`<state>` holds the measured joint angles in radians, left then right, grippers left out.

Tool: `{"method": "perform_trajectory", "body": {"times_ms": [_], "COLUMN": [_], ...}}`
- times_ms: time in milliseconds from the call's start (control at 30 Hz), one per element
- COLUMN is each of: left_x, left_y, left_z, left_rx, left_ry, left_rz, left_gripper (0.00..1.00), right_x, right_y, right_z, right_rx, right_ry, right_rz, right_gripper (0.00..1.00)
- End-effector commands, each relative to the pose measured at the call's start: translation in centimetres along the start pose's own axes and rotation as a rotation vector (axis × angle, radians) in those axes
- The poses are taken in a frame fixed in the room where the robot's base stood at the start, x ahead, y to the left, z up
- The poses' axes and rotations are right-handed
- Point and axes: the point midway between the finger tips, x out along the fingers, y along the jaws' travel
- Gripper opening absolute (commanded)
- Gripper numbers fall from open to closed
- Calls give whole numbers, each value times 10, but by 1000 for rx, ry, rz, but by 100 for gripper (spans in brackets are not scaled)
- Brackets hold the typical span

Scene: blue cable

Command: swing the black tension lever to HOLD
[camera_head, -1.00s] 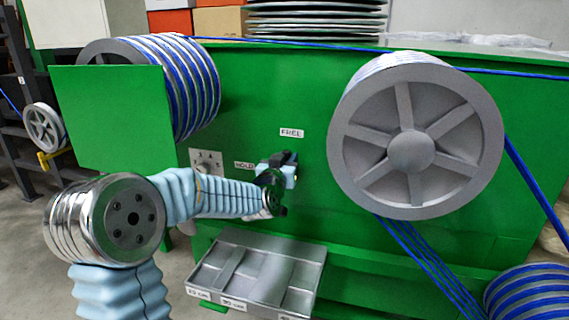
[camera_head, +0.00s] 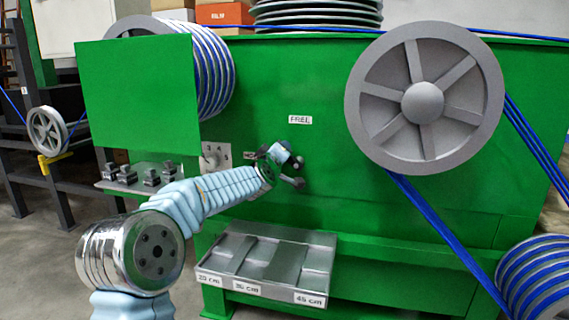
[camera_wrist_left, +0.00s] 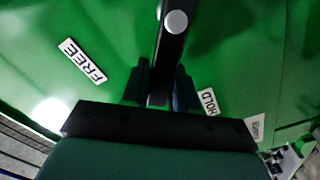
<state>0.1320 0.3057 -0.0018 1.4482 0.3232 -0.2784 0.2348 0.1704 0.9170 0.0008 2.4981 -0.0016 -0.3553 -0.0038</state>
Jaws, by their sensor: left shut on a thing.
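The black tension lever (camera_wrist_left: 170,55) runs between the two fingers of my left gripper (camera_wrist_left: 161,88), which is shut on it. Its round grey pivot cap shows at the top of the left wrist view. In that view the lever stands between the white FREE label (camera_wrist_left: 82,61) and the HOLD label (camera_wrist_left: 208,102), nearer HOLD. In the head view my left gripper (camera_head: 281,157) is at the green panel, below the FREE label (camera_head: 300,120) and right of the partly hidden HOLD label (camera_head: 249,156). It covers much of the lever there. My right gripper is not in view.
A numbered dial (camera_head: 212,158) sits on the panel left of the gripper. Below is a grey compartment tray (camera_head: 265,262) with length labels. A large grey wheel (camera_head: 425,100) with blue cable is at right. A shelf with black parts (camera_head: 125,178) stands at left.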

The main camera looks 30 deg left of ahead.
Motion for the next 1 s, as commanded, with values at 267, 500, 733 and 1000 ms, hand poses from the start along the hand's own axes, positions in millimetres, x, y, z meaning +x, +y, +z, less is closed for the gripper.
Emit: {"method": "perform_trajectory", "body": {"times_ms": [267, 500, 733, 1000], "left_x": [0, 0, 0, 0], "left_y": [-21, -31, -37, -39], "left_z": [6, 9, 12, 14], "left_rx": [-258, -458, -594, -676], "left_ry": [1, 1, -1, -1], "left_rz": [-1, -2, -2, -3], "left_gripper": [0, 0, 0, 0], "right_x": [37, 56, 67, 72], "right_y": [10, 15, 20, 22], "right_z": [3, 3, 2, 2], "right_rx": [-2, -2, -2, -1], "right_ry": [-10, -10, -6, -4], "right_rz": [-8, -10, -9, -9], "right_gripper": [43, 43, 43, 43]}}
